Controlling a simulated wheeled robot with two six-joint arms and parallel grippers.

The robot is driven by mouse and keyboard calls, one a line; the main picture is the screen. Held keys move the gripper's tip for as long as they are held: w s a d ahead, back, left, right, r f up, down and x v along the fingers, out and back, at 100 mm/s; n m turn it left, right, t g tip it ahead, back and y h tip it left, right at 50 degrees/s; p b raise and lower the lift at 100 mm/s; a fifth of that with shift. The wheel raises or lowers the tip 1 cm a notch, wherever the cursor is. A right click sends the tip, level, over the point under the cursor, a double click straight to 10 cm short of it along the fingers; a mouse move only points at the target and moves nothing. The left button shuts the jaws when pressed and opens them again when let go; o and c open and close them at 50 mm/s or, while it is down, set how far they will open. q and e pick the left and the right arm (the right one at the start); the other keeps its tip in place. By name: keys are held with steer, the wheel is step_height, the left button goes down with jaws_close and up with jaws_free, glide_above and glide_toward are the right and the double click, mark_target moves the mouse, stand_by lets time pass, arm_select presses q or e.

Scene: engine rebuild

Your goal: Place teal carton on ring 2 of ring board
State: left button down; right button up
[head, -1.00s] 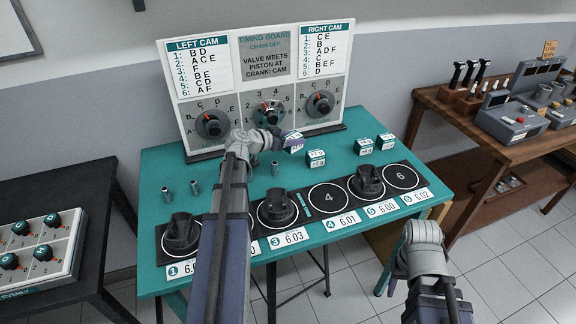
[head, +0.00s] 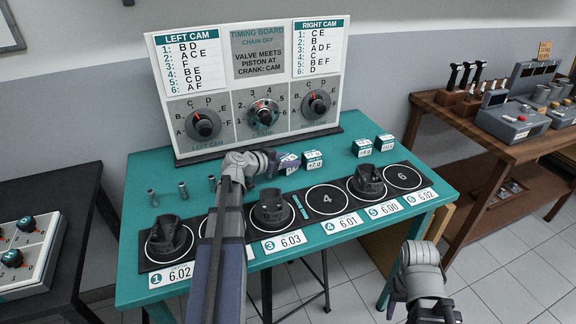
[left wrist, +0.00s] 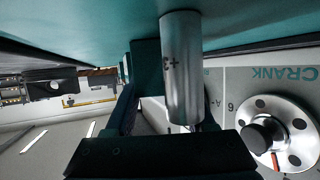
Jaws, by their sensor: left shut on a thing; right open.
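In the head view my left gripper (head: 272,162) is over the teal table (head: 150,285), in front of the timing board. The black ring board (head: 326,213) runs along the table front with numbered rings. Ring 2 (head: 203,231) is mostly hidden behind my left arm; only its left edge shows. Rings 1, 3 and 5 bear dark fixtures; rings 4 and 6 are bare. My right gripper (head: 428,308) is open and empty, low in front of the table.
Other teal cartons stand behind the rings (head: 313,160) (head: 362,147) (head: 385,143). Small grey cylinders (head: 183,190) stand at the left; one marked +3 (left wrist: 181,70) is close in the left wrist view. The timing board (head: 250,85) stands at the back.

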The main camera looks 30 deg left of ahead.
arm_select(q)
steer(key=shift+r, duration=0.1)
steer(key=shift+f, duration=0.25)
steer(key=shift+c, duration=1.3)
jaws_free()
steer(key=shift+r, duration=0.1)
